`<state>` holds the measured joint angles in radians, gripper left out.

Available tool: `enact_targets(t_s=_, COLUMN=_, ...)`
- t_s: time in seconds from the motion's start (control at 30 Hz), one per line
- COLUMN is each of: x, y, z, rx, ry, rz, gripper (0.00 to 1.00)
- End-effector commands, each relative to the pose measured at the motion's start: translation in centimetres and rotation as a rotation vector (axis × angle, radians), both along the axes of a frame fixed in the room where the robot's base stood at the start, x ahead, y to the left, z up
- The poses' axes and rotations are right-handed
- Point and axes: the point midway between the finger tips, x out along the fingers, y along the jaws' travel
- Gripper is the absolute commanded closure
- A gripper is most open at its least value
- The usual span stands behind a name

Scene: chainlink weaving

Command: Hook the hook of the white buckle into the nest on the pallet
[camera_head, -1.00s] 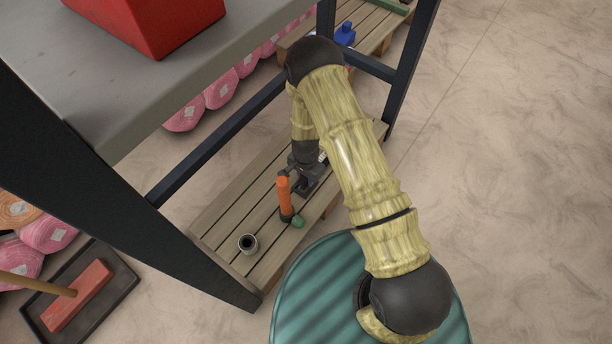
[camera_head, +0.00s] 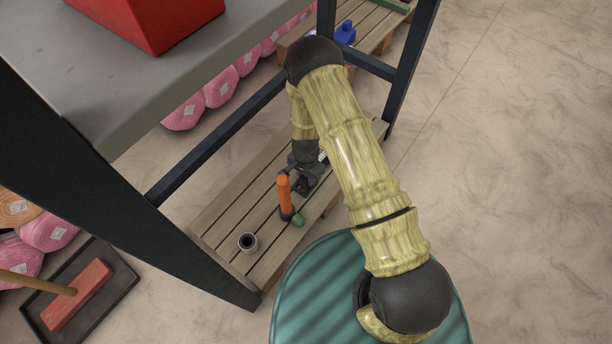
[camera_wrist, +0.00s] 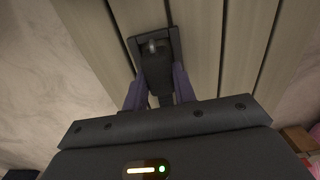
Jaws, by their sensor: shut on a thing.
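My gripper (camera_wrist: 158,92) is low over the wooden pallet (camera_wrist: 205,45). In the wrist view its two purplish fingers are shut on a dark block-like piece (camera_wrist: 157,75). A small pale metal bit (camera_wrist: 152,46) shows at the piece's far end, inside or over a dark square frame (camera_wrist: 174,45) on the slats, perhaps the nest. I cannot tell whether the bit touches the frame. In the head view my gripper (camera_head: 303,178) is partly behind my arm, and a small white part (camera_head: 323,156) shows beside it. I cannot tell whether the held piece belongs to the white buckle.
Open floor (camera_head: 520,180) lies right.

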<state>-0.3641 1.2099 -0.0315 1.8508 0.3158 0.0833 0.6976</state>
Motion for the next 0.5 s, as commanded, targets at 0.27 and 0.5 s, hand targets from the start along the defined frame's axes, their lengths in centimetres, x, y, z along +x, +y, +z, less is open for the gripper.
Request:
enact_targets(t_s=0.27, x=0.00, y=0.00, z=-0.39, rx=0.000, ry=0.000, rz=0.000, gripper=0.96)
enact_targets(t_s=0.5, x=-0.01, y=0.00, z=-0.68, rx=0.000, ry=0.000, rz=0.000, gripper=0.96)
